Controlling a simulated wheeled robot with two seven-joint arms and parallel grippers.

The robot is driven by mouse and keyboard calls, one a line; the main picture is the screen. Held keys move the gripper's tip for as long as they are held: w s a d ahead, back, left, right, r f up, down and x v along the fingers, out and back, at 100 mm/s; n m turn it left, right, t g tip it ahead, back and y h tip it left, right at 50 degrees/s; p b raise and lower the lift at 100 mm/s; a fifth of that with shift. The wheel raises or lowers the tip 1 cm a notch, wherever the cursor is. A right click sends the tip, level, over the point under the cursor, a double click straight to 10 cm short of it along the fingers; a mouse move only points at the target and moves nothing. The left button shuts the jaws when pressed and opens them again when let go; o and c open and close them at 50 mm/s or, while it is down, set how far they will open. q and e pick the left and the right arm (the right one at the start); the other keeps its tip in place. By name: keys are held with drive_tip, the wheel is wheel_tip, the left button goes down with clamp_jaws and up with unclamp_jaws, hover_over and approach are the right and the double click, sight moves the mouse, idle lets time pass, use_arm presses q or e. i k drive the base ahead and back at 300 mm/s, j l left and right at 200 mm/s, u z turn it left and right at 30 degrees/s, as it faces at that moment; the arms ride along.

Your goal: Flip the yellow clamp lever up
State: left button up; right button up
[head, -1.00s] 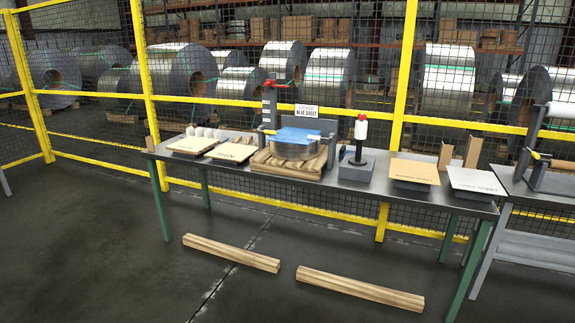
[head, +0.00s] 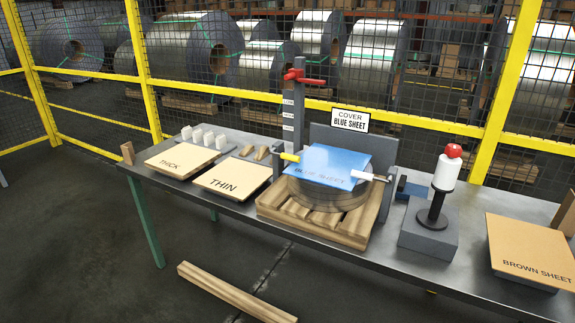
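The blue sheet lies on top of a round steel coil (head: 328,194), which rests on a wooden pallet (head: 330,230). Neither of my grippers is in view.
The pallet stands on a long grey table (head: 232,214). A red-handled post (head: 300,95) rises behind it. Panels marked thick (head: 180,157) and thin (head: 232,175) lie left; a red-topped stand (head: 436,200) is right. Timber (head: 235,295) lies on the floor.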

sight(290, 157)
drive_tip(key=i+j, duration=0.35)
drive_tip(key=j, duration=0.3)
drive_tip(key=i+j+z, duration=0.15)
drive_tip(key=j, duration=0.25)
drive_tip(key=i+j, duration=0.15)
drive_tip(key=j, duration=0.3)
drive_tip(key=i+j+z, duration=0.15)
drive_tip(key=j, duration=0.75)
drive_tip(key=i+j+z, duration=0.15)
drive_tip(key=j, duration=0.3)
